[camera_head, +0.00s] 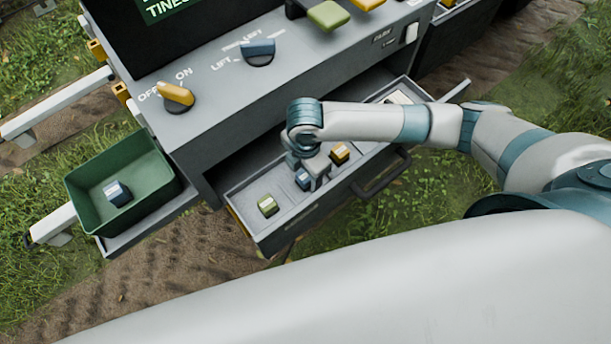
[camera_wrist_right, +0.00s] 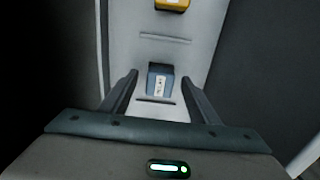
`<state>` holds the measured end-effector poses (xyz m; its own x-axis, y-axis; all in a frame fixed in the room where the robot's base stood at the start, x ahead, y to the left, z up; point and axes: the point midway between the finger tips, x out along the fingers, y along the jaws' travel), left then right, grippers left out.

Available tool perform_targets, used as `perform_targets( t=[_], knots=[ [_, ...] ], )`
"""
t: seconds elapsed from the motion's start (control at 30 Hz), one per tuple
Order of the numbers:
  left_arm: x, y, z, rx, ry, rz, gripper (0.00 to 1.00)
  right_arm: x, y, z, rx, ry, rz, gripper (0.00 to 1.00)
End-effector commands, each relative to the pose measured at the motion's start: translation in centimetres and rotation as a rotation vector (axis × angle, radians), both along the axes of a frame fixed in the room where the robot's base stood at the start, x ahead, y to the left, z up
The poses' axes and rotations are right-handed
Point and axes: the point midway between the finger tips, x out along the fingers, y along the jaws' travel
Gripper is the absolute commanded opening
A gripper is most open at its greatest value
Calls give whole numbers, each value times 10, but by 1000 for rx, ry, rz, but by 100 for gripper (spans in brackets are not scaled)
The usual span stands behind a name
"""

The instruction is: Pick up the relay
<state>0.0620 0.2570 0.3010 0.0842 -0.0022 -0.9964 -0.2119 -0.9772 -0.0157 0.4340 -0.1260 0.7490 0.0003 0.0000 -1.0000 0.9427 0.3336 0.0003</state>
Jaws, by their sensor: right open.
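In the right wrist view, the blue block (camera_wrist_right: 160,82) with a white label lies between the tips of my open right gripper (camera_wrist_right: 160,77). The yellow block (camera_wrist_right: 173,4) is at the top edge there. Whether the fingers touch the blue block cannot be told. My left gripper is out of view.
A green bin (camera_head: 82,196) at the left holds another blue block (camera_head: 118,193). The grey console above carries an orange knob (camera_head: 175,96) and a blue knob (camera_head: 258,52). A dark handle (camera_head: 383,172) juts from the drawer front.

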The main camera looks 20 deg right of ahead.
Motion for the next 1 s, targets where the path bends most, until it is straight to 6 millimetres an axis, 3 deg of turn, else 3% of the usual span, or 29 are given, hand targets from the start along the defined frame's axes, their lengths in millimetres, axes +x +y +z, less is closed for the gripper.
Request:
perform_targets(
  t=[0.5,0.57,0.7,1.0],
  knots=[
    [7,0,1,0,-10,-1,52,0,0,-3,-1,0,0,55],
    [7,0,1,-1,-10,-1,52,0,0,-3,-1,0,0,44],
    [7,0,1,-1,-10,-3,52,0,0,-3,-1,0,0,10],
    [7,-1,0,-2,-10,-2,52,0,0,-2,0,-1,0,10]
  ],
)
